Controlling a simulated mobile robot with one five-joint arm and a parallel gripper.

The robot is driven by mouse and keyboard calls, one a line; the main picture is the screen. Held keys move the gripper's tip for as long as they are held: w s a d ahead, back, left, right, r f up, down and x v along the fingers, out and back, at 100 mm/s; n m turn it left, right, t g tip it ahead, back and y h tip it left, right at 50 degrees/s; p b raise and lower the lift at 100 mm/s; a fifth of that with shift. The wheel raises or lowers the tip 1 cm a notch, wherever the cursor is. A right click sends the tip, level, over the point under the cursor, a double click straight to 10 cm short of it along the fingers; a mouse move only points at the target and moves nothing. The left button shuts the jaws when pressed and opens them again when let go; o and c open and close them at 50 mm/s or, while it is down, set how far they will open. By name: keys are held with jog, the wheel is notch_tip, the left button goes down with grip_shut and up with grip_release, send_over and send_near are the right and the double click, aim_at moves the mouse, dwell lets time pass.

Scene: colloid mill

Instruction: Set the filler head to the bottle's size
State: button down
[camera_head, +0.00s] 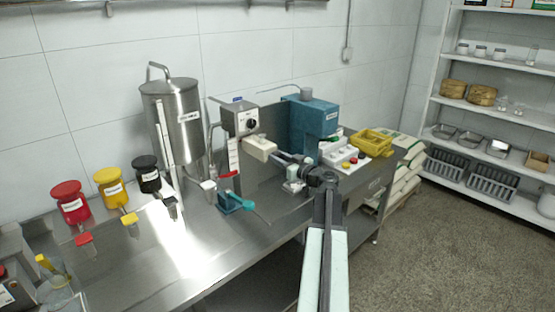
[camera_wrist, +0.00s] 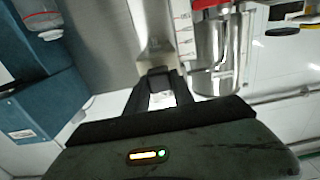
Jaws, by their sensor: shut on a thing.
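A grey box unit with a dark dial (camera_head: 240,118) stands at the back of the steel bench; a pale cream block (camera_head: 258,147) sticks out from its front. My gripper (camera_head: 276,155) is at this block, its fingers level and pointing left. In the wrist view my gripper (camera_wrist: 162,92) is shut on a small pale part, with a grey metal piece (camera_wrist: 156,55) just beyond the fingertips. A white strip with red marks (camera_head: 233,155) hangs below the box; it also shows in the wrist view (camera_wrist: 182,30). I cannot clearly make out which part is the filler head, nor the bottle.
A steel tank (camera_head: 180,112) stands left of the box, a blue machine (camera_head: 312,122) to the right. Red (camera_head: 70,200), yellow (camera_head: 110,187) and black (camera_head: 147,174) labelled containers line the left. A teal clamp-like tool (camera_head: 235,202) and yellow basket (camera_head: 371,142) are on the bench.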

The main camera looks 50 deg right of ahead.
notch_tip(320, 180, down, 3)
jog(key=b, duration=0.3)
jog(key=shift+f, duration=0.2)
jog(key=c, duration=1.1)
grip_release()
jog(key=s, duration=0.7)
jog(key=shift+s+a, duration=0.35)
jog(key=shift+s, duration=0.05)
jog(key=shift+s, duration=0.1)
